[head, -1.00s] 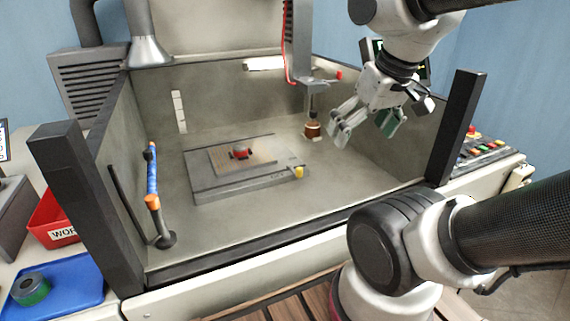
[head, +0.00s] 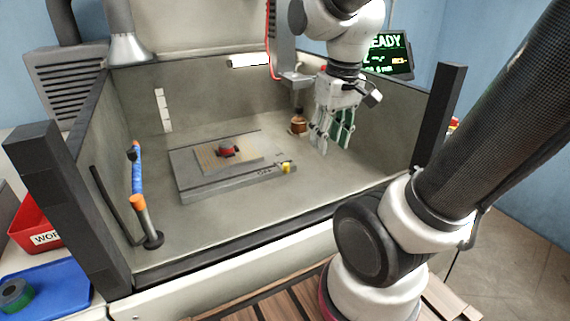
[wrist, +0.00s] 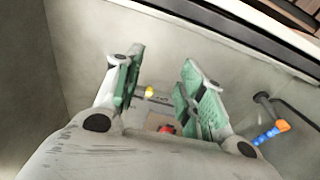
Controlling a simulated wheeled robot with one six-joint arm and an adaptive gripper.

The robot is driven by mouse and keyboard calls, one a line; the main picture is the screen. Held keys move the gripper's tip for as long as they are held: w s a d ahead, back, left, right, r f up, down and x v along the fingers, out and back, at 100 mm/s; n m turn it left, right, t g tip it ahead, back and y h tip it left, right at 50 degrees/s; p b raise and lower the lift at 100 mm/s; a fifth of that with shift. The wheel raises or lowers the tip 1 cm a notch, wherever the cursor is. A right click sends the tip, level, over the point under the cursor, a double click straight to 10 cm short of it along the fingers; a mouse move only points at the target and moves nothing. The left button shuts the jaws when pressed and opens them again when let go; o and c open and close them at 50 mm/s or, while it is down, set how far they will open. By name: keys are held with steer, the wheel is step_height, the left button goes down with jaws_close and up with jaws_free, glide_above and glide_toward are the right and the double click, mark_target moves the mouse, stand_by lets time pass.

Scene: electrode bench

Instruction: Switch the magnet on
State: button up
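A flat grey block (head: 200,187), apparently the magnet, lies on the floor of the walled bench. A yellow knob (head: 286,168) sits at its right front end; the knob also shows in the wrist view (wrist: 149,91), between my fingers. A tan plate (head: 207,161) with a small red and dark part (head: 227,151) lies on the block. My gripper (head: 331,144) hangs to the right of the block, fingers pointing down, apart from the knob. The wrist view shows its green-padded fingers (wrist: 160,78) spread with nothing between them.
A hanging electrode head with a copper-coloured tip (head: 298,123) is close left of my gripper. A blue and orange jointed hose (head: 137,180) stands at left. The bench's front wall (head: 250,229) and dark corner posts (head: 438,120) bound the space. A screen (head: 390,55) reads READY.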

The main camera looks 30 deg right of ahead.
steer(key=w+a+f+n+g, duration=0.1)
steer(key=w+f+n+g, duration=0.1)
steer(key=w+f, duration=0.75)
steer(key=n, duration=0.2)
glide_above(286, 164)
steer(key=shift+s+r, duration=0.2)
steer(key=shift+r, duration=0.15)
steer(key=shift+w+r+n+t, duration=0.15)
steer(key=shift+w+n+t, duration=0.15)
steer(key=shift+n, duration=0.1)
steer(key=shift+f, duration=0.25)
step_height(286, 164, down, 7)
steer(key=shift+f, duration=0.1)
jaws_close()
